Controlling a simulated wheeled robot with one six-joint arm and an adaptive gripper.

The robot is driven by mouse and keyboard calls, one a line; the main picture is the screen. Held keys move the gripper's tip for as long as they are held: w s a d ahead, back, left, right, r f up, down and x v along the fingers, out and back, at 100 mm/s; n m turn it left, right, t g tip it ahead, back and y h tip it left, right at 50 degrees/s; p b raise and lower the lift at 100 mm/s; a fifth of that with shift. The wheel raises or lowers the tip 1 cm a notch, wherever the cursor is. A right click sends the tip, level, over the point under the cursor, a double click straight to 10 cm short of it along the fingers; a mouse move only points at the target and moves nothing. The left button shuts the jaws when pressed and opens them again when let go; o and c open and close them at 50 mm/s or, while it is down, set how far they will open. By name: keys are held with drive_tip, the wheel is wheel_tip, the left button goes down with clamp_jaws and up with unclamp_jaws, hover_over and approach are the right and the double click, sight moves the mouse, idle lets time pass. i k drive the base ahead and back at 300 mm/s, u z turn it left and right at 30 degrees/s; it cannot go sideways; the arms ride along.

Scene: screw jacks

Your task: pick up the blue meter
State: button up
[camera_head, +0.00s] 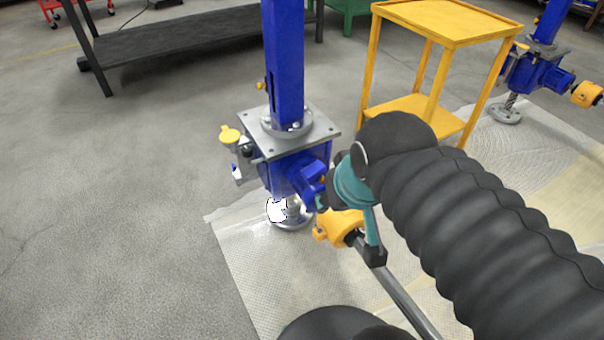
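I cannot make out a blue meter for certain. A small grey-and-white device with a blue edge (237,172) is on the left side of the blue screw jack (292,172), below a yellow cap. It may be the meter, but it is too small to tell. My arm, in a black ribbed sleeve, reaches in from the lower right. Its teal wrist is just right of the jack's gearbox. The dark end of my gripper (335,192) is partly visible beside the gearbox. Its fingers cannot be made out, and whether it touches the jack is unclear.
A yellow coupling (340,226) and metal shaft (408,303) run low beside the jack. A yellow table (450,18) stands behind my arm. A second jack (540,70) is at the upper right. A dark bench (180,42) stands behind. The left floor is clear.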

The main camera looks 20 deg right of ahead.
sight(313, 172)
drive_tip(key=u, duration=1.35)
drive_tip(key=i, duration=3.75)
drive_tip(key=z, duration=4)
drive_tip(key=i, duration=0.5)
drive_tip(key=z, duration=0.05)
